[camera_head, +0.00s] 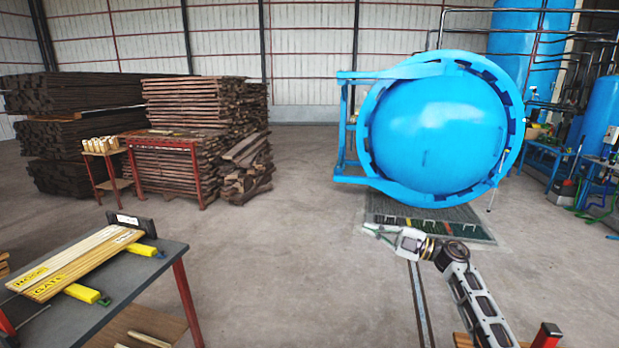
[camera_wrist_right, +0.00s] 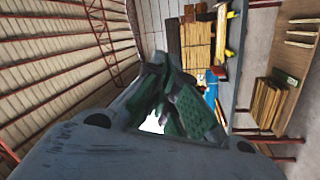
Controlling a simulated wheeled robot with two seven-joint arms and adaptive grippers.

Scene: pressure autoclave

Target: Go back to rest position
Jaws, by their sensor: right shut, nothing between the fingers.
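My right arm comes in from the lower right of the head view. My right gripper (camera_head: 372,228) is shut and empty, pointing left over the floor in front of the blue autoclave (camera_head: 440,130). In the right wrist view the green-grey fingers of this gripper (camera_wrist_right: 185,103) are together, with nothing held between them. My left gripper does not show in either view.
A dark table (camera_head: 140,268) with yellow-marked boards (camera_head: 75,262) stands at the lower left. Dark timber stacks (camera_head: 70,125) and a red-framed rack (camera_head: 165,145) stand behind. A floor grate (camera_head: 450,225) lies under the autoclave. The middle floor is clear.

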